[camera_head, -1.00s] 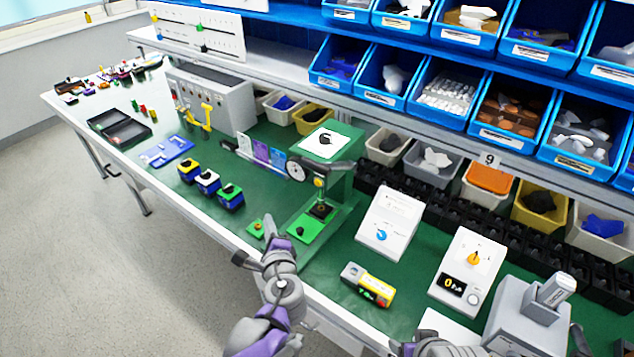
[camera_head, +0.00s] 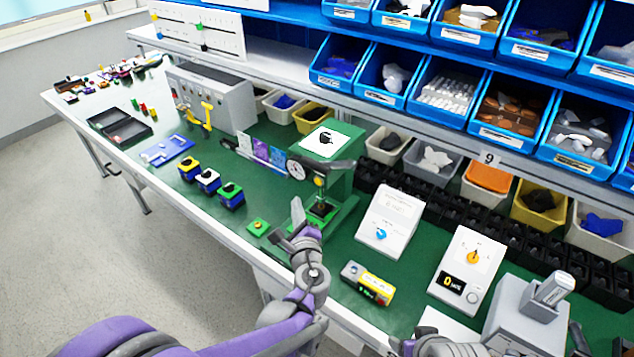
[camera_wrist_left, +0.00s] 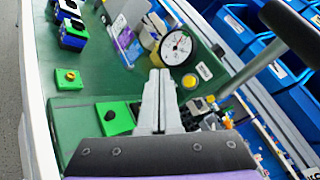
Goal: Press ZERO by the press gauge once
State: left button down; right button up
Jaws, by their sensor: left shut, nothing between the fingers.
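The green press (camera_head: 342,180) stands on the bench with its round white gauge (camera_head: 297,170). The gauge also shows in the left wrist view (camera_wrist_left: 176,47). A yellow round part (camera_wrist_left: 190,80) sits just below the gauge. A green plate with a black knob (camera_wrist_left: 118,115) and a small green block with an orange button (camera_wrist_left: 68,77) lie nearby. I cannot read a ZERO label on any of them. My left gripper (camera_head: 297,203) is shut and empty, in front of the press; its fingers (camera_wrist_left: 160,75) point toward the gauge, apparently apart from it. My right gripper (camera_head: 425,345) is partly cut off at the bottom edge.
Blue-sided blocks (camera_head: 207,181) stand left of the press. A white box with a blue dial (camera_head: 389,222), a yellow-grey device (camera_head: 368,284) and a white box with an orange dial (camera_head: 468,266) stand to the right. Blue bins (camera_head: 440,92) hang above.

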pick_arm(q)
jog(key=shift+w+d, duration=0.55)
jog(key=shift+w, duration=0.25)
jog(key=shift+w+d, duration=0.55)
jog(key=shift+w, duration=0.3)
jog(key=shift+w+d, duration=0.55)
jog(key=shift+w, duration=0.25)
jog(key=shift+w, duration=0.1)
jog(key=shift+w+d, duration=0.25)
jog(key=shift+w+d, duration=0.2)
jog(key=shift+w, duration=0.15)
dwell(0.8)
jog(key=shift+s, duration=0.1)
jog(key=shift+s+a, duration=0.45)
jog(key=shift+s, duration=0.15)
jog(key=shift+s, duration=0.1)
jog(key=shift+s+a, duration=0.75)
jog(key=shift+s, duration=0.25)
jog(key=shift+s+a, duration=0.7)
jog(key=shift+s, duration=0.3)
